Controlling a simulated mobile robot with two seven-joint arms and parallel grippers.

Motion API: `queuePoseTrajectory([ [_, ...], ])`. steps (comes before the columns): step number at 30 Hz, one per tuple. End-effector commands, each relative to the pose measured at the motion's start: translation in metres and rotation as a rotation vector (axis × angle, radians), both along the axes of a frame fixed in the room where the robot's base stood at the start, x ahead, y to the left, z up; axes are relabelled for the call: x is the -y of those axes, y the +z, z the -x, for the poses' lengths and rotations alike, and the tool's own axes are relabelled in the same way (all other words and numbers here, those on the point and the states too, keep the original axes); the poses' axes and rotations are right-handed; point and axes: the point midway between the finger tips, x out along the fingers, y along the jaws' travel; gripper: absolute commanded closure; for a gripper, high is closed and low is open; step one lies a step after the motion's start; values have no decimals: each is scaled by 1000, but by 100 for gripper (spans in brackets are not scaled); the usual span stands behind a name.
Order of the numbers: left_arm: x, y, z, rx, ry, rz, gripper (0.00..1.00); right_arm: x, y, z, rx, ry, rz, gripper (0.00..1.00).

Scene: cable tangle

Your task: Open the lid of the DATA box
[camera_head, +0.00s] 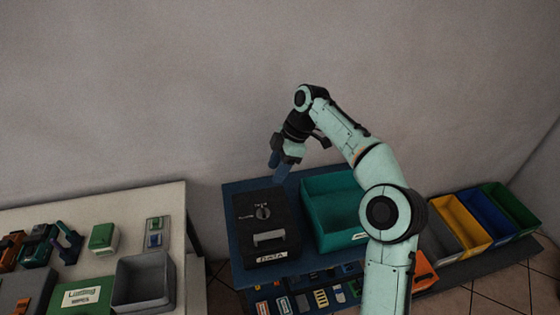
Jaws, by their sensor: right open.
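The DATA box (268,230) is a black box with a white label at its front, a round knob and a grey handle on its top. Its lid looks shut. It stands on a dark blue table. My right gripper (280,165) hangs above and behind the back right of the box, its bluish fingers pointing down and apart from the box. It is open and appears empty. My left gripper is not in view.
A teal bin (330,240) stands right beside the box. Grey, yellow, blue and green bins (462,222) stand further right. A pale table (165,200) on the left holds a grey bin (143,282) and several small items. Small parts lie in front of the box.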

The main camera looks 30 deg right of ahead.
Motion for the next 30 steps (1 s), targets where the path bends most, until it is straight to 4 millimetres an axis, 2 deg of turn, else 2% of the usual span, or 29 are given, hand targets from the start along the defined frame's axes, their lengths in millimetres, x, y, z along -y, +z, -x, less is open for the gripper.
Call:
queuePoseTrajectory([
  [9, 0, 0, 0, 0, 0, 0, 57, 7, 14, -2, -1, -1, 1, 51],
  [30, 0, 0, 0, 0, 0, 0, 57, 7, 15, -2, -1, -1, 1, 51],
])
